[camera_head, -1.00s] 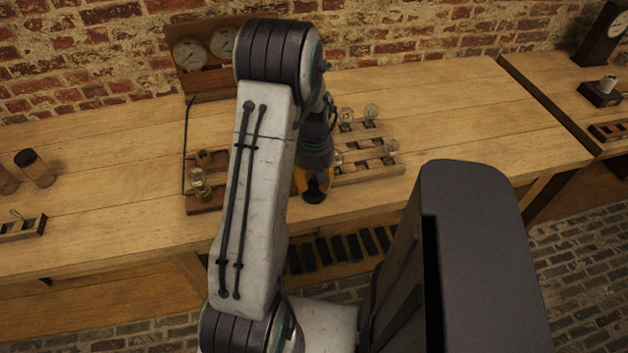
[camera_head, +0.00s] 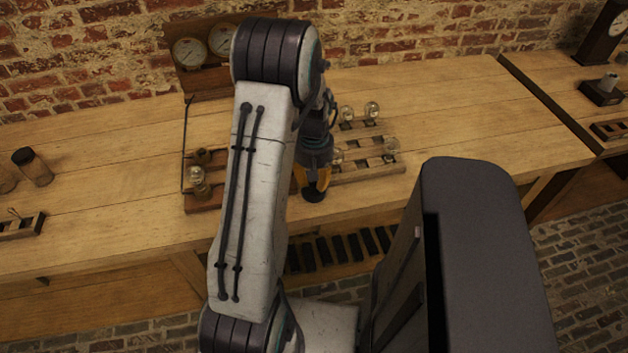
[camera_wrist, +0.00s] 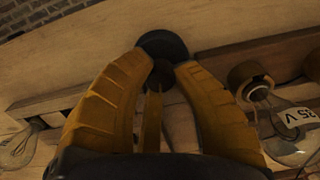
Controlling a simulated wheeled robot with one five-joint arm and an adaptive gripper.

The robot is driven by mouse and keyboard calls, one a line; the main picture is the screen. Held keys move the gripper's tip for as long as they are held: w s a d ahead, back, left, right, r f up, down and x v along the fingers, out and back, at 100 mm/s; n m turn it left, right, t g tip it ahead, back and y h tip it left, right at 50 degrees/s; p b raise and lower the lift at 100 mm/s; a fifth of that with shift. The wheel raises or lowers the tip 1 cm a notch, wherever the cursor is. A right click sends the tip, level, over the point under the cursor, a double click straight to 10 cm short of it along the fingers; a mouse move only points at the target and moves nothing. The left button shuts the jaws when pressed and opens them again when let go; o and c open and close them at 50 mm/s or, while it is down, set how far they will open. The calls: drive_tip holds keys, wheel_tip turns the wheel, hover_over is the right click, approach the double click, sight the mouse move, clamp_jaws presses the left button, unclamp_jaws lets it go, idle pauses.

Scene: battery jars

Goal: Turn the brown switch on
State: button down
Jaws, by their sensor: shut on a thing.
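My gripper (camera_head: 317,182) is at the front of the bench, its yellow fingers pointing down. In the wrist view my gripper (camera_wrist: 165,76) has one finger on each side of the switch's dark, round-ended handle (camera_wrist: 163,45) and is shut on it. The handle's dark end (camera_head: 314,195) shows just below the fingers in the head view. A narrow brass-coloured strip (camera_wrist: 151,122) runs from the handle back between the fingers. The handle looks almost black here; a brown tint cannot be told. The switch's base is mostly hidden by my gripper.
Wooden racks with glass bulbs (camera_head: 373,109) stand right of my gripper. A wooden board with a bulb (camera_head: 198,178) is to the left, and a panel with dials (camera_head: 190,52) is behind. The bench's right part is clear.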

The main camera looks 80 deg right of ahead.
drive_tip(key=m+b, duration=0.1)
drive_tip(key=m, duration=0.3)
drive_tip(key=shift+f+m, duration=0.15)
drive_tip(key=shift+m, duration=0.15)
drive_tip(key=m+b, duration=0.1)
drive_tip(key=m, duration=0.2)
drive_tip(key=shift+a+m, duration=0.1)
drive_tip(key=shift+m, duration=0.3)
drive_tip(key=m+b, duration=0.1)
drive_tip(key=m, duration=0.2)
drive_tip(key=shift+m+b, duration=0.35)
drive_tip(key=shift+m, duration=1.55)
drive_tip(key=c, duration=1)
unclamp_jaws()
drive_tip(key=shift+o, duration=0.2)
drive_tip(key=shift+r, duration=0.2)
